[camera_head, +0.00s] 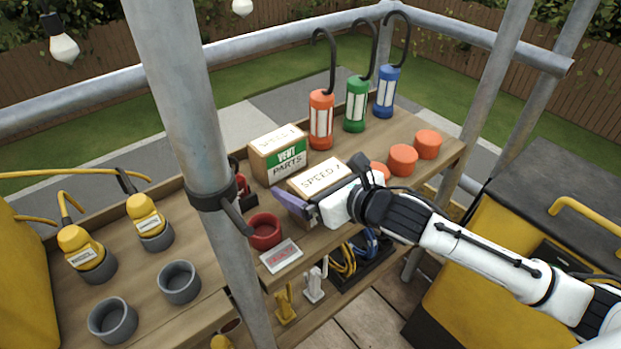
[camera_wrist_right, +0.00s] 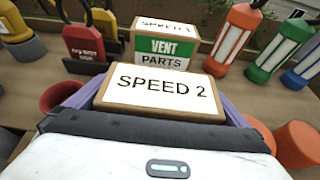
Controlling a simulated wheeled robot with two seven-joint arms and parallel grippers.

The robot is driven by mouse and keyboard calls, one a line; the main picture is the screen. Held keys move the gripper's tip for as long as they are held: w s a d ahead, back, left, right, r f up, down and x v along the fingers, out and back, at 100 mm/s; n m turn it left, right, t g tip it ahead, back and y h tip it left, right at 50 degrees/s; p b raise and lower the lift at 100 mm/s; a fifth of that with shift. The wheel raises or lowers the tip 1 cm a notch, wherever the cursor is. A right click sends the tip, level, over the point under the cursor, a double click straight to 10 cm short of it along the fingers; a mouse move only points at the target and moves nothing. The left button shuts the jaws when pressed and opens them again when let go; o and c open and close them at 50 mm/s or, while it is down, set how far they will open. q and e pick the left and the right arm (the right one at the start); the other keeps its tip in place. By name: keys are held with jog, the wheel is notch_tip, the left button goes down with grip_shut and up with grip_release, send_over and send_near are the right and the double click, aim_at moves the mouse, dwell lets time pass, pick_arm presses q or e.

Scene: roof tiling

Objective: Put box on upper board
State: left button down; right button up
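A cardboard box marked SPEED 2 (camera_wrist_right: 165,92) sits between the purple fingers of my right gripper (camera_head: 300,205). The fingers lie close against both of its sides in the right wrist view (camera_wrist_right: 165,108). In the head view this box (camera_head: 322,176) is over the front part of the upper wooden board (camera_head: 225,235). Its underside is hidden, so I cannot tell whether it rests on the board. A second box, marked VENT PARTS (camera_head: 280,153), stands just behind it on the board. My left gripper is not in view.
Orange, green and blue lamps (camera_head: 356,103) stand behind on the right. Orange cups (camera_head: 403,159) line the board's right end. A red cup (camera_head: 264,231) and a label plate (camera_head: 281,256) are left of the gripper. A metal post (camera_head: 190,120) rises in front.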

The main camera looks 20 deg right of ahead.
jog(key=shift+r, duration=0.15)
jog(key=v, duration=1.2)
